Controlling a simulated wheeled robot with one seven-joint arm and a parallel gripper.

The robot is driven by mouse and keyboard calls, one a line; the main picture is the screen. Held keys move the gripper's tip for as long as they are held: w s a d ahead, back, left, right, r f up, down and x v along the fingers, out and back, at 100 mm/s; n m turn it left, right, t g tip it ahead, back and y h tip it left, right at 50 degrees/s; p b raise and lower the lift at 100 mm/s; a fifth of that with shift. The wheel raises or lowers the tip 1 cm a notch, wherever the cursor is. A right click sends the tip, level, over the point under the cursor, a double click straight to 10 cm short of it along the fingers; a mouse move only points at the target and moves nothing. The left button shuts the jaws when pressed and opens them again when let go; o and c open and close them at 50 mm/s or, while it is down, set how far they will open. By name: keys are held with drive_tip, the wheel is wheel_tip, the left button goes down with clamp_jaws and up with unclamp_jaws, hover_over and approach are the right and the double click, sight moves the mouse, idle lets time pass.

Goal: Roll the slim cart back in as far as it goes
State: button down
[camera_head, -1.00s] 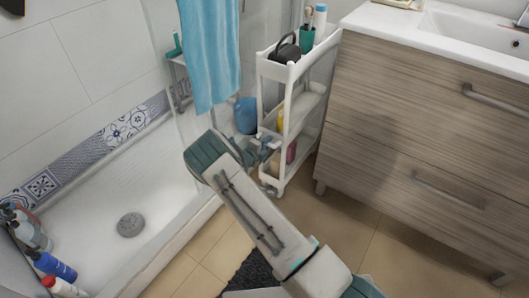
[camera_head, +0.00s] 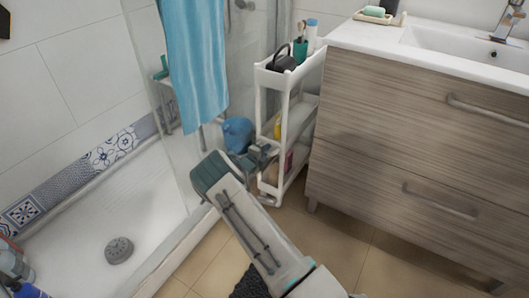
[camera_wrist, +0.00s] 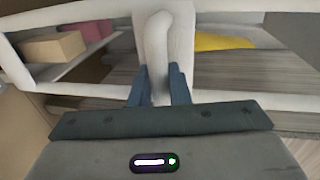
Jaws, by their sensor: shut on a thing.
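The slim white cart (camera_head: 262,100) stands upright between the glass shower side and the wood-fronted vanity. Its near end sticks out close to the vanity's front. In the wrist view my gripper (camera_wrist: 159,88) is shut on the cart's white upright handle (camera_wrist: 160,45), with one dark finger on each side. In the head view my gripper (camera_head: 262,152) is at the cart's near end, at mid-height, partly hidden by my wrist. The cart's far end is hidden behind the vanity.
A black object (camera_head: 283,60), a teal cup (camera_head: 300,50) and a bottle (camera_head: 312,35) stand on the cart's top. The vanity (camera_head: 400,130) is close on the right. A blue towel (camera_head: 195,70) and blue container (camera_head: 238,134) are left.

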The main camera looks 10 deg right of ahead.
drive_tip(key=shift+w+d+r, duration=0.2)
drive_tip(key=shift+d+r, duration=0.1)
drive_tip(key=shift+r, duration=0.05)
drive_tip(key=c, duration=1.4)
unclamp_jaws()
drive_tip(key=shift+d, duration=0.1)
drive_tip(key=shift+c, duration=0.2)
drive_tip(key=shift+f, duration=0.1)
drive_tip(key=p+v, duration=0.4)
drive_tip(key=v, duration=1)
drive_tip(key=shift+a, duration=0.2)
